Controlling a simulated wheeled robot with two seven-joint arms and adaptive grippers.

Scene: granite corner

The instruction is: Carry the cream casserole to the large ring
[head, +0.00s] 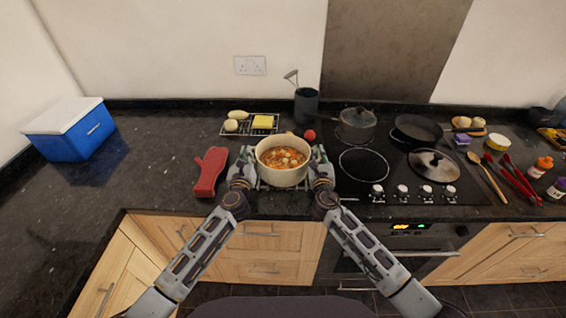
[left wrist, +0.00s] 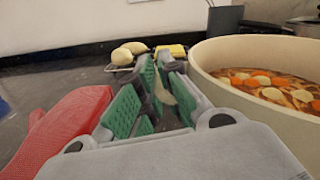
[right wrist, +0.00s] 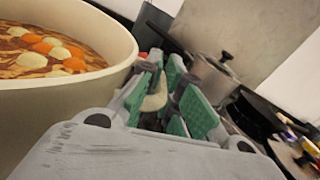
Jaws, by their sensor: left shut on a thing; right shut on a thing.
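The cream casserole (head: 283,176), full of soup with orange and pale pieces, is upright at the counter's front, left of the hob. My left gripper (head: 244,164) is shut on its left handle; the cream handle shows between the green pads in the left wrist view (left wrist: 165,88). My right gripper (head: 320,161) is shut on its right handle, also seen between the pads in the right wrist view (right wrist: 155,96). I cannot tell whether the casserole's base touches what is beneath. The large ring (head: 363,165) is a bare circle at the hob's front left, right of my right gripper.
A lidded saucepan (head: 356,126) stands behind the ring. A red mitt (head: 210,172) lies left of my left gripper. A red ball (head: 309,135) is behind the casserole.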

